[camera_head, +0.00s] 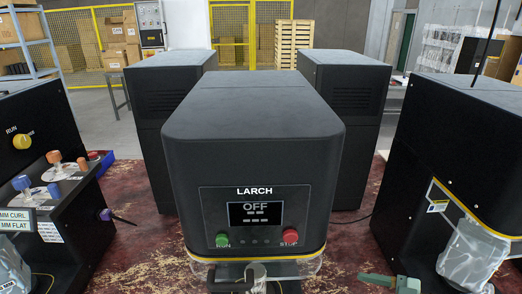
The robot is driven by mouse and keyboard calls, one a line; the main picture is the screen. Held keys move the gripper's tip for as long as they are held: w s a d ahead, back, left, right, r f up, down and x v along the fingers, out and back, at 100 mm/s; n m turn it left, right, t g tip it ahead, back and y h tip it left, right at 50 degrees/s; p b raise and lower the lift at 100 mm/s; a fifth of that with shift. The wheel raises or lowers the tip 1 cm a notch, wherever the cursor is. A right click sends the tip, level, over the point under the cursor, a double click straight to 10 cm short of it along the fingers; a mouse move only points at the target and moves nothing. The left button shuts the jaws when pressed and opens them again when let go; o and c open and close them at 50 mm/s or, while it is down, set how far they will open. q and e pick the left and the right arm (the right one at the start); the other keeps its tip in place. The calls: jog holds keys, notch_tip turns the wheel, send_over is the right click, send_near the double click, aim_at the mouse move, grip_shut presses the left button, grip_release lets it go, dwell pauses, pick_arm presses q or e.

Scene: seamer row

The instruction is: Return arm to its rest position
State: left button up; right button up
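Neither of my arms nor grippers can be made out in the head view. A black machine marked LARCH (254,120) stands upright in the middle, close in front of me. Its display (255,214) reads OFF. A green button (222,240) sits at the panel's lower left and a red button (290,236) at its lower right. Under its head, a clear guard and dark parts with a grey ring-shaped piece (257,274) are cut off by the bottom edge.
A black machine with a yellow RUN knob (22,142) and several coloured knobs stands left. Another black machine (462,150) with a clear guard (470,254) stands right. A green-handled item (388,282) lies low right. Worn red surface (140,225) shows between machines.

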notch_tip(320, 180, up, 5)
jog(key=w+a+m+t+h, duration=0.1)
jog(key=w+m+t+h, duration=0.3)
jog(key=t, duration=0.5)
jog(key=s+d+f+m+g+h, duration=0.1)
jog(key=s+d+f+g+h, duration=0.15)
jog(key=s+h, duration=0.3)
jog(key=s+d+f+m+g+h, duration=0.1)
jog(key=s+d+f+g+h, duration=0.1)
jog(key=s+g+h, duration=0.35)
jog(key=s+d+f+m+g+h, duration=0.1)
jog(key=s+d+f+h, duration=0.15)
jog(key=s, duration=0.55)
jog(key=s+a+f+g+y, duration=0.15)
jog(key=s+f, duration=0.25)
jog(key=f, duration=1.1)
jog(key=s+a+f+g+y, duration=0.1)
jog(key=s+a+f+g, duration=0.2)
jog(key=f, duration=1.1)
jog(key=s+f+m+g, duration=0.1)
jog(key=s+f, duration=0.5)
jog(key=s, duration=0.3)
jog(key=s+f+m+g+y, duration=0.1)
jog(key=s+f, duration=0.5)
jog(key=s, duration=0.3)
jog(key=shift+f+m, duration=0.2)
jog(key=shift+m, duration=0.2)
